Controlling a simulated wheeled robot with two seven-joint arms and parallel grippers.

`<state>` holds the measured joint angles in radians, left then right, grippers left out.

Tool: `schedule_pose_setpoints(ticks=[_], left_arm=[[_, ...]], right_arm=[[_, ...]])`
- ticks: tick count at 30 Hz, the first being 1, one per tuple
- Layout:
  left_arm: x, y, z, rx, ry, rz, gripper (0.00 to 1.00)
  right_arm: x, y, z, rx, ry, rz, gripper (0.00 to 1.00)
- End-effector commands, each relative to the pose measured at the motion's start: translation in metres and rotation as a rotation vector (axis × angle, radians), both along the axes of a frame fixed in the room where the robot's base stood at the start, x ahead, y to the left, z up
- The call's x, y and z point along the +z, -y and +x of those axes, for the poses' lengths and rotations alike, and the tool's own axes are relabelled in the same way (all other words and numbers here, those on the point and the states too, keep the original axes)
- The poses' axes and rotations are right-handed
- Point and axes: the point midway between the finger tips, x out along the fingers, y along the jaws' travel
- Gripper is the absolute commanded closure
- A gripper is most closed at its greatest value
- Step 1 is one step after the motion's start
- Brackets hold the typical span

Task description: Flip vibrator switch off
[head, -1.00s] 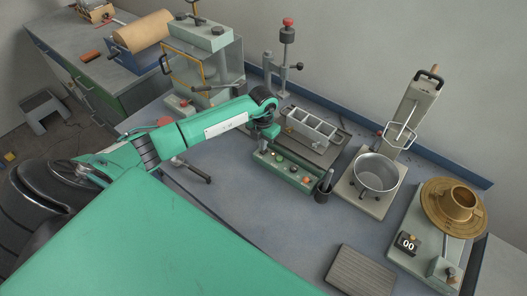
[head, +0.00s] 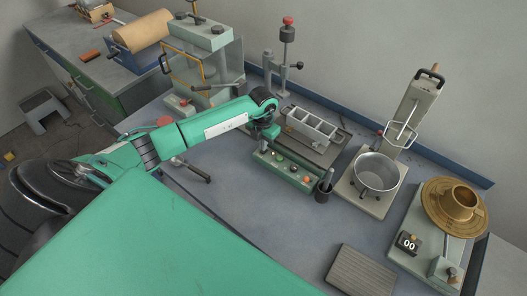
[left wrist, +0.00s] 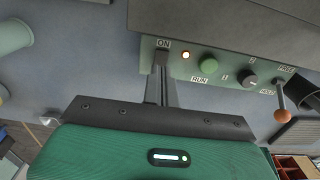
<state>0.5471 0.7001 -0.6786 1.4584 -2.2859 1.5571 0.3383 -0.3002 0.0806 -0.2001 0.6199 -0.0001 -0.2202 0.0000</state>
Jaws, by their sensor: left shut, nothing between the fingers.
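The green control box (head: 284,170) of the vibrating table stands on the bench, in front of a grey three-part mould (head: 310,126). My left gripper (head: 263,146) is shut and empty at the box's left end. In the left wrist view its fingertips (left wrist: 160,62) are just below the ON label. They hide the switch there; I cannot tell whether they touch it. My right gripper is out of view.
A steel bowl (head: 376,172) on a scale-like stand and a brass flow table (head: 455,204) are to the right. A dark cup (head: 323,190) stands against the box's right end. A ribbed pad (head: 361,271) lies at the front. The bench before the box is clear.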

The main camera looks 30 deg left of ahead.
Motion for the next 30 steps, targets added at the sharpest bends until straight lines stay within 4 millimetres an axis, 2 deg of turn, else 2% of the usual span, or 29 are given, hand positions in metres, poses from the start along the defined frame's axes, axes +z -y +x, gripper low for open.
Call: schedule_pose_setpoints(ticks=[30], left_arm=[[-0.016, 0.000, 0.000, 0.000, 0.001, 0.000, 1.00]], right_arm=[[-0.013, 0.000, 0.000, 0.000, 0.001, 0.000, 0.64]])
